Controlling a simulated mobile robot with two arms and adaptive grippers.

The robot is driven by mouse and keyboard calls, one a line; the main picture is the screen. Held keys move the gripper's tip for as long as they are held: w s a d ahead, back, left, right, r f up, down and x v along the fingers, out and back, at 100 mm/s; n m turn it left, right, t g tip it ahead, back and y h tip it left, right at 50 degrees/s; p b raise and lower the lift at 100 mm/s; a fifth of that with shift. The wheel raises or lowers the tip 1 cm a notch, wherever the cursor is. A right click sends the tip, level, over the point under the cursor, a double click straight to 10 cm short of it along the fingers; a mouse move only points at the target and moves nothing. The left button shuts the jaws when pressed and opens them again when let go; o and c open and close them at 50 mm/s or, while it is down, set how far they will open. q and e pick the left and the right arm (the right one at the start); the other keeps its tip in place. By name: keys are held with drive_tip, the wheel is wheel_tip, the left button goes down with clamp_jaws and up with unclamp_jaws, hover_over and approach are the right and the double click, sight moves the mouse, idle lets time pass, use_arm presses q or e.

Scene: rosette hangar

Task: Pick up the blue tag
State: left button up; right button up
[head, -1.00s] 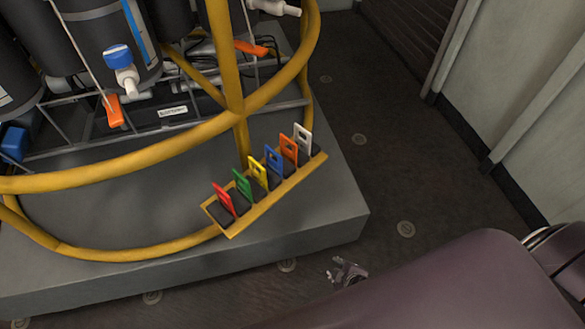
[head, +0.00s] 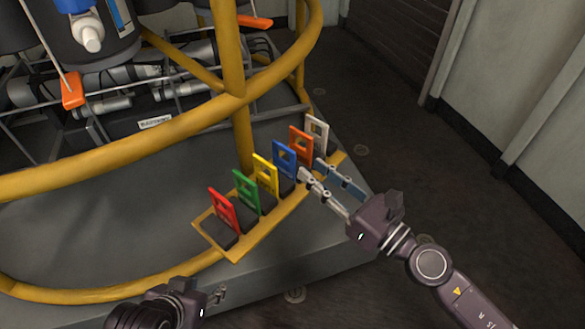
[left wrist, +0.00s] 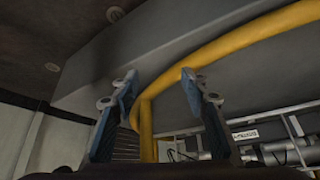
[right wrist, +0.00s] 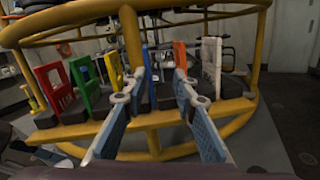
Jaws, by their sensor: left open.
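The blue tag (head: 287,170) stands upright in a yellow rack (head: 262,222), between the yellow tag (head: 265,176) and the orange tag (head: 301,145). My right gripper (head: 312,169) is open and empty, its fingertips close to the blue tag on its right side. In the right wrist view, the blue tag (right wrist: 148,62) shows as a thin strip just inside the left fingertip, partly hidden by it. My left gripper (head: 221,294) is low in front of the plinth, away from the tags. The left wrist view shows its two fingers (left wrist: 159,75) apart with nothing between them.
The red tag (head: 221,209), green tag (head: 245,192) and white tag (head: 317,133) stand in the same rack. A yellow tubular rail (head: 120,160) curves above and behind the rack. The grey plinth (head: 330,240) lies beneath. Dark floor is free to the right.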

sight(274, 158)
drive_tip(key=f+n+g, duration=0.1)
drive_tip(key=s+a+f+n, duration=0.1)
drive_tip(key=n, duration=0.1)
drive_tip(key=shift+a+g+y, duration=0.15)
drive_tip(key=shift+g+y, duration=0.15)
drive_tip(key=shift+g, duration=0.1)
drive_tip(key=shift+p+x, duration=0.5)
drive_tip(key=shift+x, duration=0.7)
drive_tip(key=shift+w+a+r, duration=0.1)
drive_tip(key=shift+w, duration=0.05)
drive_tip(key=p+x, duration=0.1)
drive_tip(key=x, duration=0.3)
drive_tip(key=shift+w+a+r, duration=0.1)
drive_tip(key=shift+w+r, duration=0.05)
drive_tip(key=shift+w, duration=0.15)
drive_tip(key=shift+w+a, duration=0.1)
drive_tip(key=shift+a, duration=0.05)
use_arm(q)
drive_tip(key=s+a+g, duration=0.1)
drive_tip(key=s+g, duration=0.1)
drive_tip(key=s, duration=0.4)
drive_tip(key=shift+a+f+g+y, duration=0.25)
drive_tip(key=shift+a+g+y, duration=0.05)
drive_tip(key=shift+a+g, duration=0.1)
drive_tip(key=shift+s, duration=0.1)
use_arm(e)
drive_tip(key=shift+c, duration=0.4)
clamp_jaws()
